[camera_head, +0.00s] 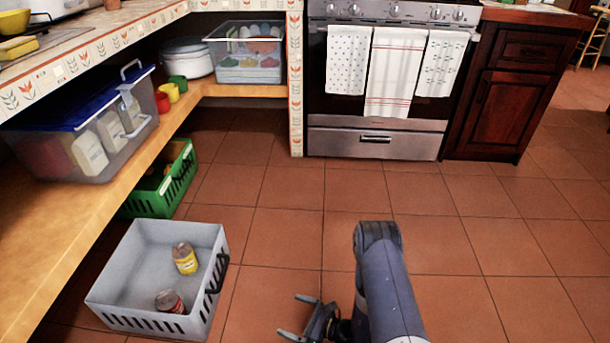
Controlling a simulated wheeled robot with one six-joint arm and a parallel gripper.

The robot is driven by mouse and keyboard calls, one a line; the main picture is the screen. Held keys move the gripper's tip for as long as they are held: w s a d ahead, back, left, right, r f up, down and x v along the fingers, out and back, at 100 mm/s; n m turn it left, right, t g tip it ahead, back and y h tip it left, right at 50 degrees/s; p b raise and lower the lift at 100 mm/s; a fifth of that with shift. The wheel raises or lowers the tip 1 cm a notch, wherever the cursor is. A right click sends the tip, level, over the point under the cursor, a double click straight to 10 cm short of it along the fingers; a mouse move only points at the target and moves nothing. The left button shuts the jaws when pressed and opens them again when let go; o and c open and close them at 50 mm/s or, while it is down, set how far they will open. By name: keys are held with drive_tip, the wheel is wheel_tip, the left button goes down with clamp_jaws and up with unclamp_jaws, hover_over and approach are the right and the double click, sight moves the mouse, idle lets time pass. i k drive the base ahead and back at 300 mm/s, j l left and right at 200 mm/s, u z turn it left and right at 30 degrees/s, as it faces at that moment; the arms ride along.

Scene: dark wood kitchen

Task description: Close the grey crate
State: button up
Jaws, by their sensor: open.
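The grey crate (135,262) sits on the tiled floor at the lower left, with its top open. It has slotted walls and a dark handle (214,275) on its right side. Inside it lie a jar with a yellow label (185,258) and a small can with a reddish label (170,301). The crate sticks out to the right from under the low wooden shelf. My gripper (294,316) is at the bottom centre, to the right of the crate and apart from it. Its two fingers are spread, point left towards the crate and hold nothing.
A green crate (160,198) stands behind the grey one, partly under the wooden shelf (70,226). The shelf carries a blue-lidded bin (85,128), cups, a pot and a clear box. An oven (374,120) is at the back. The tiled floor (480,250) to the right is clear.

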sight(142, 266)
drive_tip(key=k+j, duration=0.1)
drive_tip(key=j, duration=0.25)
drive_tip(key=k+j, duration=0.15)
drive_tip(key=j, duration=0.2)
drive_tip(key=k+j+z, duration=0.1)
drive_tip(key=j, duration=0.25)
drive_tip(key=k+j, duration=0.1)
drive_tip(key=j, duration=0.25)
drive_tip(key=k+j, duration=0.15)
drive_tip(key=j, duration=0.2)
